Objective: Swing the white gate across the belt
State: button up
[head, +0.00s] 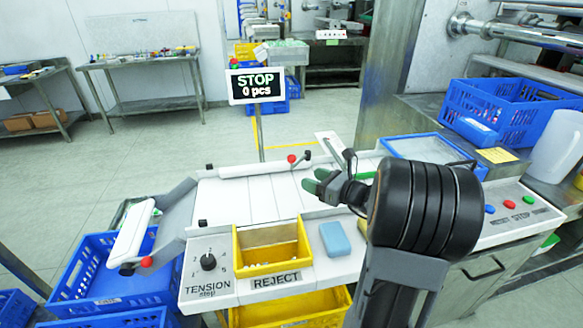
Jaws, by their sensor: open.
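A white bar (250,170) with a red knob at its right end lies along the far side of the white belt (236,203). It looks like the gate and runs lengthwise, not across the belt. A second white bar (132,231), also with a red knob, stands tilted at the belt's left end, beside the grey chute. My gripper (316,181) has green fingertips and is open over the belt's right part, just right of and nearer than the far bar's knob. It appears empty and apart from the knob. My black arm hides part of the right side of the station.
A yellow REJECT bin (272,248) and a blue block (335,239) sit at the front edge. A TENSION dial (208,262) is at front left. A STOP display (255,85) stands behind the belt. A blue crate (112,272) is below left. The belt's middle is clear.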

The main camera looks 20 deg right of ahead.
aim_at(295, 160)
jog(key=w+m, duration=0.1)
jog(key=w, duration=0.3)
jog(key=w+a+m+t+h, duration=0.1)
jog(key=w, duration=0.8)
jog(key=shift+w+a+f+m+t+h, duration=0.1)
jog(key=shift+a+f+m+t+h, duration=0.2)
jog(key=shift+m+t, duration=0.1)
jog(key=shift+c, duration=0.4)
grip_shut()
